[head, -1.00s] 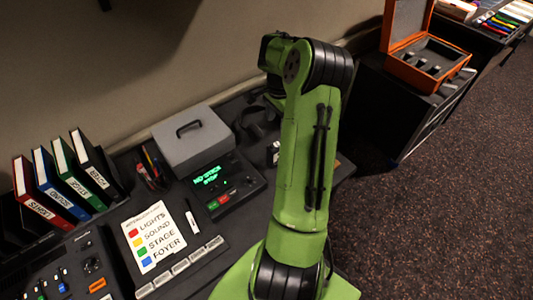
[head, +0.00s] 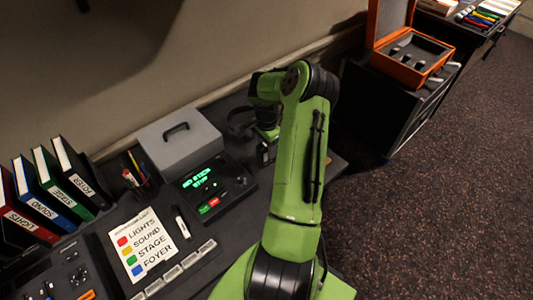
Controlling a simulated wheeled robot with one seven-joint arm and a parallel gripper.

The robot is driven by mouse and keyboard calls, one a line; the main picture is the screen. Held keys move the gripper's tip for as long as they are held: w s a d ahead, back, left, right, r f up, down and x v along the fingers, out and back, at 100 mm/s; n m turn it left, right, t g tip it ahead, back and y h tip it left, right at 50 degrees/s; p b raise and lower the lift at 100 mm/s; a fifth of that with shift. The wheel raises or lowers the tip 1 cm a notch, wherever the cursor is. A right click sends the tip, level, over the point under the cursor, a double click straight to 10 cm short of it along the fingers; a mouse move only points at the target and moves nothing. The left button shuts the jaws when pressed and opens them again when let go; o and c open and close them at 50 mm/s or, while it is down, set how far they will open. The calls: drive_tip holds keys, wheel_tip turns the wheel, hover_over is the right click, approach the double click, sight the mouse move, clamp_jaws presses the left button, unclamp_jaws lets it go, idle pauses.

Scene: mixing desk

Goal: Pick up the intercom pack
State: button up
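My gripper (head: 266,150) points down at the back right of the desk, beyond my green forearm. It is small and dark, and I cannot tell whether its fingers are open or shut. No thing is plainly readable as the intercom pack. A small dark box with a pale label showed at this spot earlier and may be the pack; the gripper now covers or blends with it. A dark looped headset or strap (head: 240,122) lies just left of my wrist.
A grey lidded box (head: 180,145) stands behind a console with a green display (head: 200,180). A label card (head: 145,243), a marker (head: 182,222), a pen holder (head: 140,185) and several binders (head: 80,170) are to the left. An orange case (head: 412,55) stands open on the right cabinet.

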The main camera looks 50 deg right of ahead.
clamp_jaws()
drive_tip(key=shift+r, duration=0.1)
